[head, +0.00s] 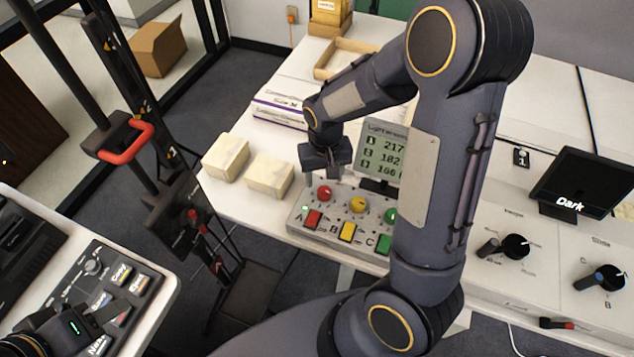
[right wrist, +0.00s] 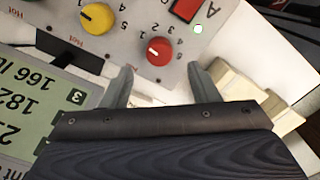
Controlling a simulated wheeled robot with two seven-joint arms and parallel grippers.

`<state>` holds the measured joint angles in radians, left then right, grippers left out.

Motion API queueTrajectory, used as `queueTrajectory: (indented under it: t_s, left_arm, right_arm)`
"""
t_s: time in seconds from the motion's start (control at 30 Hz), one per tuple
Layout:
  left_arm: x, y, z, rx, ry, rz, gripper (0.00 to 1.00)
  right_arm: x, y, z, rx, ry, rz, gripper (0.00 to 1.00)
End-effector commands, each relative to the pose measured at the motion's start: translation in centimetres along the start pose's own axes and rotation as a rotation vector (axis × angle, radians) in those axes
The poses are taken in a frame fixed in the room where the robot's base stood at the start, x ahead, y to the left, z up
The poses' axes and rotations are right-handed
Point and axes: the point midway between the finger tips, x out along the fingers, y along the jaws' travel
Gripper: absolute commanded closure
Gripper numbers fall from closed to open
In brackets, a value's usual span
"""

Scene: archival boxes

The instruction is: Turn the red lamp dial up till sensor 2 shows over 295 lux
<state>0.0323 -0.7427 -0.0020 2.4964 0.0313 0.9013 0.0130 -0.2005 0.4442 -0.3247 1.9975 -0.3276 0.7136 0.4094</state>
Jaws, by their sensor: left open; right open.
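The red dial (head: 324,193) is on the grey lamp panel (head: 296,222), above the red button A. It also shows in the right wrist view (right wrist: 160,51), its white mark pointing to the lower left. My right gripper (head: 326,178) is open over the panel's back edge. In the right wrist view its fingertips (right wrist: 159,78) are spread to either side, just short of the dial, with nothing between them. The light sensor display (head: 379,152) stands behind; line 1 reads 217, line 2 seems to read 182, line 3 reads 166. My left gripper (head: 108,318) is open at lower left.
A yellow dial (head: 358,204) and a green dial (head: 390,215) sit beside the red one; my right arm partly hides the panel's right side. Two cream blocks (head: 226,157) lie left of the panel. A dark screen reading "Dark" (head: 583,185) stands far right.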

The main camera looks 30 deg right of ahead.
Motion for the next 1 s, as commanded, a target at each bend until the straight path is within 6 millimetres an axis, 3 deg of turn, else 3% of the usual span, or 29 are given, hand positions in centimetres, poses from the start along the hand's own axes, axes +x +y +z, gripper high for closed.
queueTrajectory:
  t_s: [0.1, 0.3, 0.7, 1.0]
  left_arm:
    - [0.0, 0.0, 0.0, 0.0, 0.0, 0.0, 0.55]
    - [0.0, 0.0, 0.0, 0.0, 0.0, 0.0, 0.55]
    - [0.0, 0.0, 0.0, 0.0, 0.0, 0.0, 0.55]
    - [0.0, 0.0, 0.0, 0.0, 0.0, 0.0, 0.55]
  right_arm:
    - [2.2, 0.1, 0.1, 0.0, -0.006, 0.002, 0.45]
    - [4.7, 0.1, 0.1, 0.0, -0.004, 0.001, 0.45]
    - [5.5, 0.0, 0.1, -0.001, -0.001, -0.001, 0.46]
    - [5.5, 0.0, 0.1, 0.0, -0.001, -0.001, 0.86]
